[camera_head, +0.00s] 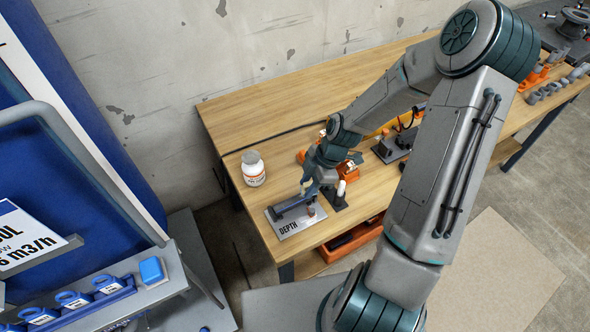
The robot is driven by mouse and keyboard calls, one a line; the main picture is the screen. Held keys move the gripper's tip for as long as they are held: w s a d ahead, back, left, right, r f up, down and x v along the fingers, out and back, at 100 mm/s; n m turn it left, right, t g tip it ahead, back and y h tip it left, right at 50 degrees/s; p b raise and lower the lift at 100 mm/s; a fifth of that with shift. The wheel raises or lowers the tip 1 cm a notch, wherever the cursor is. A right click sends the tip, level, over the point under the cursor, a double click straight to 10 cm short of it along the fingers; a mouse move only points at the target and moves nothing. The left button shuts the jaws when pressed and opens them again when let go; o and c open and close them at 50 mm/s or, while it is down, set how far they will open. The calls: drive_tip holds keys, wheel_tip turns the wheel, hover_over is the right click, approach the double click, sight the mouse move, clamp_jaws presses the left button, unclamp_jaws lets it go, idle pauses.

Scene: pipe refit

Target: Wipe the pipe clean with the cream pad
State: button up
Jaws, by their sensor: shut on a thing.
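My gripper (309,187) is low over the front left of the wooden bench, just above the grey plate marked DEPTH (284,231). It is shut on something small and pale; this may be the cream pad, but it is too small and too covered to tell. A dark blue-grey bar (293,203) lies along the plate under the gripper, with a small brownish piece (311,212) at its right end. I cannot tell which part here is the pipe, nor whether the gripper touches it.
The bench's back left (245,115) is clear. A blue cabinet stands at left.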

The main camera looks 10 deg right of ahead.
drive_tip(key=shift+w+d, duration=0.15)
drive_tip(key=shift+d, duration=0.7)
drive_tip(key=shift+a, duration=0.4)
drive_tip(key=shift+s+a+b, duration=0.15)
drive_tip(key=shift+s+a, duration=0.1)
drive_tip(key=shift+a, duration=0.45)
drive_tip(key=shift+s+a+b, duration=0.1)
drive_tip(key=shift+s+a, duration=0.1)
drive_tip(key=shift+a, duration=0.5)
drive_tip(key=shift+s+a+b, duration=0.15)
drive_tip(key=shift+s+a, duration=0.1)
drive_tip(key=shift+a, duration=0.45)
drive_tip(key=shift+s+a+r+p, duration=0.1)
drive_tip(key=shift+a+r+p, duration=0.25)
drive_tip(key=shift+r, duration=0.3)
drive_tip(key=shift+s+a+r+p, duration=0.1)
drive_tip(key=shift+a+r+p, duration=0.1)
drive_tip(key=shift+r+p, duration=0.3)
wheel_tip(320, 180, up, 6)
drive_tip(key=p, duration=0.5)
drive_tip(key=shift+d, duration=0.1)
drive_tip(key=shift+f, duration=0.1)
